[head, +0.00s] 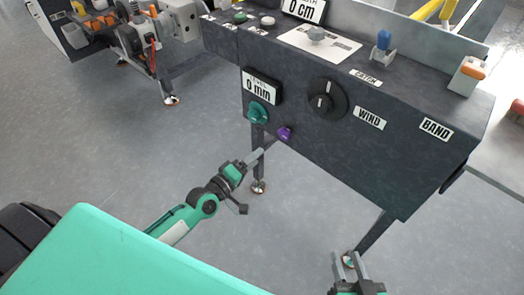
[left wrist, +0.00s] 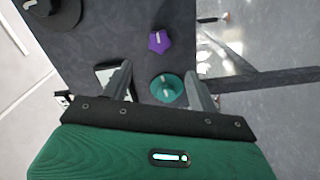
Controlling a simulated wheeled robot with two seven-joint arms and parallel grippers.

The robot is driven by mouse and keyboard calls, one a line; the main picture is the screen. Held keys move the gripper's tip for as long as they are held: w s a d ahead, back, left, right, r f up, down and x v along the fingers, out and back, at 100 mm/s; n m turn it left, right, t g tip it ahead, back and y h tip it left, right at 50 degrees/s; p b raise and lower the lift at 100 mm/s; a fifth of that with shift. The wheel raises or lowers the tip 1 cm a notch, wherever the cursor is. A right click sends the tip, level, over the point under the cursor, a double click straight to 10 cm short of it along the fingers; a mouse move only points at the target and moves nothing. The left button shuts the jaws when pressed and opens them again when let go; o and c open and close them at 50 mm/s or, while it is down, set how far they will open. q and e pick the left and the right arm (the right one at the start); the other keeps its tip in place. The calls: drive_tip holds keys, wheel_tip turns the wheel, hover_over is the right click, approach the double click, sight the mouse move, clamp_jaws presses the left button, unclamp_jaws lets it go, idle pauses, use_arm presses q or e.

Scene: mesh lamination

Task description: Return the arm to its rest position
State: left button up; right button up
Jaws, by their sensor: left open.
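My left gripper (head: 260,154) reaches in from the left, in front of the dark control console (head: 345,150), below its teal knob. In the left wrist view its two fingers (left wrist: 158,68) stand apart with nothing held. The teal knob (left wrist: 166,88) shows between them in that view, and the purple knob (left wrist: 159,40) lies beyond. In the head view the teal knob (head: 259,113) and the purple knob (head: 284,133) are on the console's front. My right gripper (head: 349,265) is at the bottom edge, fingers apart and empty.
The console front also bears a large black dial (head: 327,99) and a "0 mm" display (head: 261,87). A console leg (head: 257,170) stands close behind my left gripper. Other machinery (head: 125,35) is at the upper left. Open grey floor (head: 110,145) lies to the left.

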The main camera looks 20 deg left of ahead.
use_arm(q)
drive_tip(key=shift+s+a, duration=0.15)
drive_tip(key=shift+s, duration=0.3)
use_arm(e)
drive_tip(key=shift+s+f, duration=0.1)
drive_tip(key=shift+f, duration=0.05)
